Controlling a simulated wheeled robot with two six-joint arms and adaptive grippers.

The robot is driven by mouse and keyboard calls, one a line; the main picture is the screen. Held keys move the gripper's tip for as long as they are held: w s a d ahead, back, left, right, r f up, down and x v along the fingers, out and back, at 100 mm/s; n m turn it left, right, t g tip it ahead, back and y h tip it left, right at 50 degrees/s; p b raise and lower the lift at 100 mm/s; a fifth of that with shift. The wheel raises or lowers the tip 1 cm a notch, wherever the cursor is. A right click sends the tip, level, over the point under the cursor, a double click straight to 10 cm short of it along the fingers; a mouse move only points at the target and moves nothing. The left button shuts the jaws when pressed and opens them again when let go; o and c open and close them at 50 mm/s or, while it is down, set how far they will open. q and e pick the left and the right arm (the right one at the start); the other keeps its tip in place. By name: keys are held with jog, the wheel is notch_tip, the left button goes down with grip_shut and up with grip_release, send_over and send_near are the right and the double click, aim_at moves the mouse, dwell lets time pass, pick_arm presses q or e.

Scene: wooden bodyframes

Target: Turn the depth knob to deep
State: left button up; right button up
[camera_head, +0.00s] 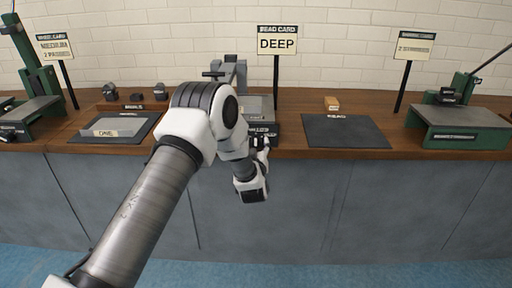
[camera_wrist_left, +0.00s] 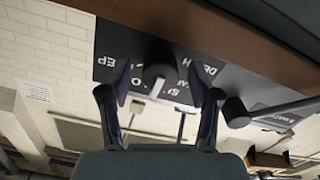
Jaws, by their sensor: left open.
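The bead press (camera_head: 262,105) stands at the counter's middle, largely hidden behind my left arm. Its sign (camera_head: 277,43) reads "BEAD CARD" and "DEEP". In the left wrist view, the dark depth knob (camera_wrist_left: 158,72) sits on a black panel (camera_wrist_left: 112,42) with white lettering, seen upside down and partly covered. My left gripper (camera_wrist_left: 158,100) is open, with one finger on each side of the knob. I cannot tell whether the fingers touch it. In the head view, the left gripper (camera_head: 262,146) is at the press's front, partly hidden by its wrist. My right gripper is not seen.
A dark mat (camera_head: 345,132) and a small wooden block (camera_head: 331,103) lie right of the press. A labelled tray (camera_head: 115,127) lies left. Green machines stand at both ends, the right one (camera_head: 460,128) near the counter edge. A dark cylinder (camera_wrist_left: 236,112) sits beside one finger.

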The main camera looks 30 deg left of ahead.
pick_arm(q)
jog(key=c, duration=1.1)
jog(key=shift+c, duration=0.2)
jog(key=shift+m, duration=0.3)
jog(key=shift+m+p, duration=0.7)
jog(key=shift+m, duration=0.2)
jog(key=m+p, duration=0.2)
jog(key=m, duration=0.2)
jog(key=shift+r, duration=0.1)
jog(key=m+p, duration=0.2)
jog(key=m, duration=0.3)
jog(key=shift+s+m, duration=0.1)
jog(key=shift+m, duration=0.2)
